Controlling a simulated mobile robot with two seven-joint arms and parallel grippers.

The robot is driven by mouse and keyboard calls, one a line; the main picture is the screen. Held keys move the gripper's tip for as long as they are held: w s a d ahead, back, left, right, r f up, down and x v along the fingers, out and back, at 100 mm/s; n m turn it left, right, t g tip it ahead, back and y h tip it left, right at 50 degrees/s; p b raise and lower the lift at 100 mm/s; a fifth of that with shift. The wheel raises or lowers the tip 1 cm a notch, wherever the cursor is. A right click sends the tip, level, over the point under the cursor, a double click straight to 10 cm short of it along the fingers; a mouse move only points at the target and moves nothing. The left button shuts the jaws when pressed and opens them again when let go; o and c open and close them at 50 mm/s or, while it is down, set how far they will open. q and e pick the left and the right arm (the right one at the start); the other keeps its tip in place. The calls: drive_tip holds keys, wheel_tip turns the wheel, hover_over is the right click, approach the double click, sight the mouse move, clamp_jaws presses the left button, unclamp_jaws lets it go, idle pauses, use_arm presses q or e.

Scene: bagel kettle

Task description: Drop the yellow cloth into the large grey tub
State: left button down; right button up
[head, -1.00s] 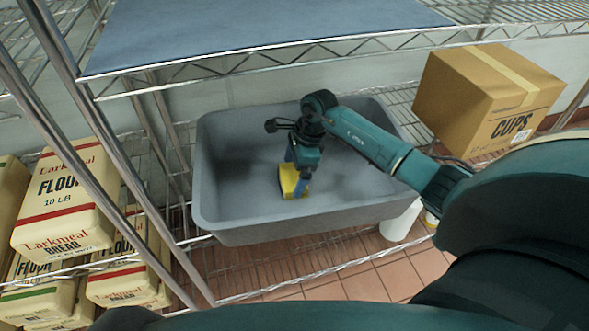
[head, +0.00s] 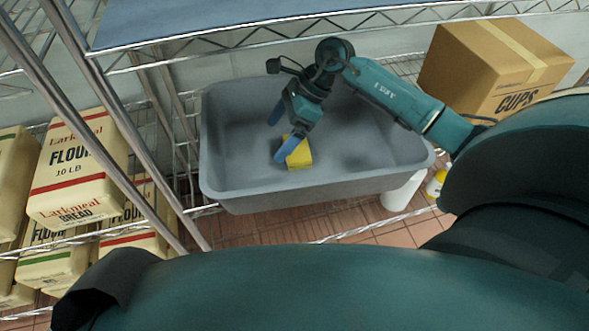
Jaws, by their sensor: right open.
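The large grey tub (head: 222,150) stands on a wire shelf in the middle of the head view. The yellow cloth (head: 301,156) lies inside the tub, low on its floor, folded or bunched into a small block. My right gripper (head: 277,139) reaches into the tub from the right, with its blue fingers spread apart. One finger overlaps the left side of the cloth in the picture; I cannot tell whether it touches it. The other finger is apart from the cloth, up and to the left. My left gripper is out of the frame.
A cardboard CUPS box (head: 487,72) stands right of the tub. Flour bags (head: 75,172) are stacked at the left behind metal posts. A blue-grey upper shelf (head: 190,22) overhangs the tub's back. A white container (head: 402,192) and a yellow-labelled one (head: 436,184) stand below right.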

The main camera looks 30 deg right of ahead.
drive_tip(key=s+a+r+m+y, duration=0.1)
drive_tip(key=s+a+y, duration=0.1)
drive_tip(key=a, duration=0.2)
drive_tip(key=s+a+r+m+y, duration=0.1)
drive_tip(key=s+a+m+y, duration=0.1)
drive_tip(key=a, duration=0.3)
drive_tip(key=s+a+r+m+y, duration=0.1)
drive_tip(key=s+a+y, duration=0.2)
drive_tip(key=a+y, duration=0.1)
drive_tip(key=shift+s+a+r+m+t, duration=0.1)
drive_tip(key=shift+s+a+m+t, duration=0.05)
drive_tip(key=shift+a+m+t, duration=0.2)
wheel_tip(320, 180, up, 6)
drive_tip(key=s+a+m+t+y, duration=0.2)
drive_tip(key=m+t+y, duration=0.2)
drive_tip(key=m+t, duration=0.6)
drive_tip(key=s+d+f+m+h, duration=0.2)
drive_tip(key=m+h, duration=0.3)
drive_tip(key=m, duration=0.5)
drive_tip(key=s+d+f+m+t+h, duration=0.1)
drive_tip(key=s+d+f+m+h, duration=0.2)
drive_tip(key=m, duration=0.8)
drive_tip(key=s+d+f+m+t+h, duration=0.1)
drive_tip(key=s+d+f+m+h, duration=0.2)
drive_tip(key=m+h, duration=0.3)
drive_tip(key=m, duration=0.5)
drive_tip(key=shift+f+h, duration=0.4)
drive_tip(key=shift+d, duration=0.1)
